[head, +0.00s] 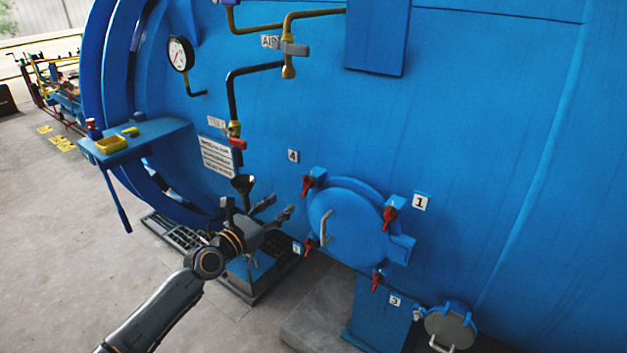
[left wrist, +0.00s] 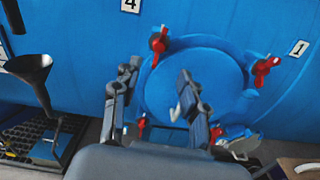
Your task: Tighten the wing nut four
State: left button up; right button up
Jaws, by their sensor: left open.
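Wing nut four (head: 308,184) is the red one at the upper left of the round blue hatch (head: 345,226), by the label 4 (head: 293,156). In the left wrist view, wing nut four (left wrist: 158,42) shows above and between the fingertips. My left gripper (head: 276,207) is open and empty, left of the hatch and lower than wing nut four, apart from it. In the left wrist view, my left gripper (left wrist: 157,75) has its two fingers spread in front of the hatch. My right gripper is not in view.
More red wing nuts sit at label 1 (head: 420,202), label 2 (head: 297,248) and label 3 (head: 395,300). A black funnel (head: 243,183) and pipe (head: 236,128) stand close to my left gripper. A blue shelf (head: 150,138) juts out further left.

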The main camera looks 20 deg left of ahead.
aim_at(307, 185)
pick_arm(q)
jog(key=b+x, duration=0.2)
jog(key=x, duration=0.4)
jog(key=b+x, duration=0.2)
jog(key=x, duration=0.4)
jog(key=shift+f, duration=0.25)
jog(key=shift+w+d, duration=0.1)
jog(key=shift+w, duration=0.3)
jog(key=shift+r, duration=0.1)
grip_shut()
